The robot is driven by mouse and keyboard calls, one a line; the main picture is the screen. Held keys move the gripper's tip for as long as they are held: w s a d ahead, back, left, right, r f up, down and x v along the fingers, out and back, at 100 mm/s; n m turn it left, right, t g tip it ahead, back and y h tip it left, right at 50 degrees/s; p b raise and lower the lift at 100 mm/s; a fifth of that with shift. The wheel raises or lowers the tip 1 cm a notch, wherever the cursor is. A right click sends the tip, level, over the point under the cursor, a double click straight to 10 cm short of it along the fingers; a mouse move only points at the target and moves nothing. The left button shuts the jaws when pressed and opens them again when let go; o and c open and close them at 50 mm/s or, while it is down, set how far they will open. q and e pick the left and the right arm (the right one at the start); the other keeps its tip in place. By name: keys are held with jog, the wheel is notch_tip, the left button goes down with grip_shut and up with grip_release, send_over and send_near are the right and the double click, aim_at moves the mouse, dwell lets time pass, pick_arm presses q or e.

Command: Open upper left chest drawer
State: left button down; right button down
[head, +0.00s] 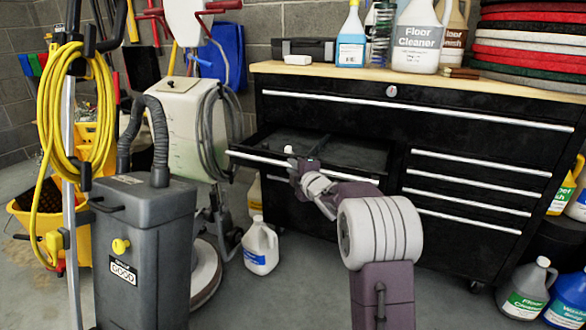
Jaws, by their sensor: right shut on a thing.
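A black tool chest (330,109) with a wooden top stands at the back right. Its upper left drawer (345,150) sticks out from the chest front, and I see into its dark inside. The drawer's long silver handle (250,157) runs along its front edge. My right gripper (292,160) is at the handle, left of its middle, and is shut on it. My right arm partly hides the drawer front. My left gripper is not in view.
A grey floor machine (145,245) and a pole with a yellow cord (75,150) stand at the left. A white jug (260,247) is on the floor below the drawer. Bottles and stacked pads (530,45) are on the chest top. More jugs (525,290) stand at the lower right.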

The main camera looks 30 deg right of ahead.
dwell(0.3)
jog(key=c, duration=1.4)
grip_release()
jog(key=s+p, duration=0.1)
jog(key=s, duration=0.2)
jog(key=s+p, duration=0.1)
jog(key=s, duration=0.2)
jog(key=s+r+p, duration=0.1)
jog(key=s, duration=0.2)
jog(key=shift+a+r, duration=0.1)
jog(key=shift+a, duration=0.2)
